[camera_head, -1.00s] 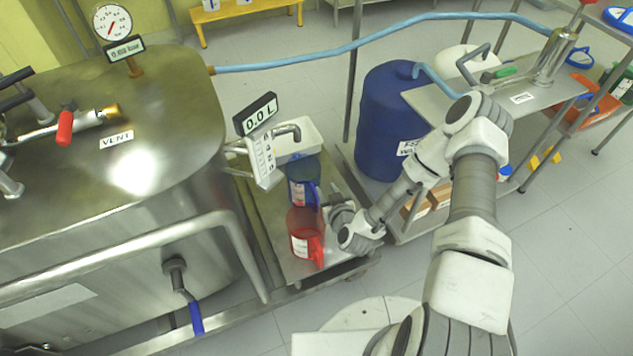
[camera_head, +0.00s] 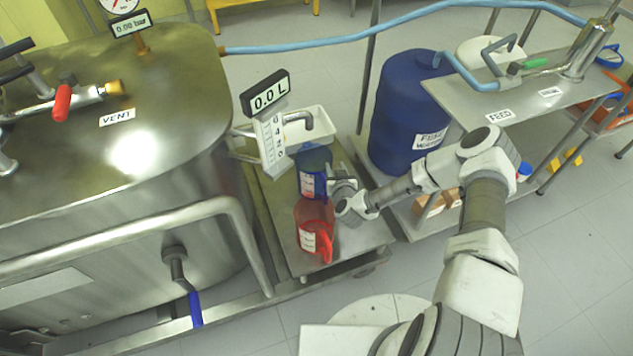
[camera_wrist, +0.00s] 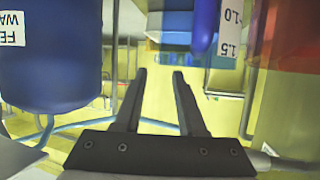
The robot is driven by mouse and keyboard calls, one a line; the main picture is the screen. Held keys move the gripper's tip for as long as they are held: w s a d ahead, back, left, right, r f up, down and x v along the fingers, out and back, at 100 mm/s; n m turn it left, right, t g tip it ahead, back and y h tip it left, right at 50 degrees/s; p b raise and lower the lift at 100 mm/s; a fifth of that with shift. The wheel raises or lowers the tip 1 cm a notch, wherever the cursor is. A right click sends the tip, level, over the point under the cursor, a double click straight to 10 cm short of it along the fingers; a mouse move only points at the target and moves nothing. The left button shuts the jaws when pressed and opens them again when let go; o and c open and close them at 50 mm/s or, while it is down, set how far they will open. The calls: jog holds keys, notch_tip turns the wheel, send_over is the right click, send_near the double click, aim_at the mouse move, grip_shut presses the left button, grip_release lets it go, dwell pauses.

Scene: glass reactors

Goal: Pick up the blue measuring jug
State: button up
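The blue measuring jug (camera_head: 314,164) stands on the low metal shelf beside the steel reactor. My gripper (camera_head: 332,184) is at the jug's right side in the head view. In the wrist view my gripper (camera_wrist: 159,72) is open, with nothing between its two dark fingers. The blue jug (camera_wrist: 178,18) is at the top of the wrist view, beyond the fingertips. Its darker blue handle (camera_wrist: 204,26) and white scale label lie right of the fingertips. I cannot tell whether the fingers touch it.
A red jug (camera_head: 314,224) stands close in front of the blue one; it also shows in the wrist view (camera_wrist: 292,35). A level gauge reading 0.0 L (camera_head: 270,140) and a white basin (camera_head: 306,126) are behind. A blue drum (camera_head: 402,110) stands to the right.

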jog(key=b+x, duration=0.2)
jog(key=x, duration=0.4)
jog(key=shift+a, duration=0.1)
grip_shut()
jog(key=shift+s, duration=0.1)
dwell(1.2)
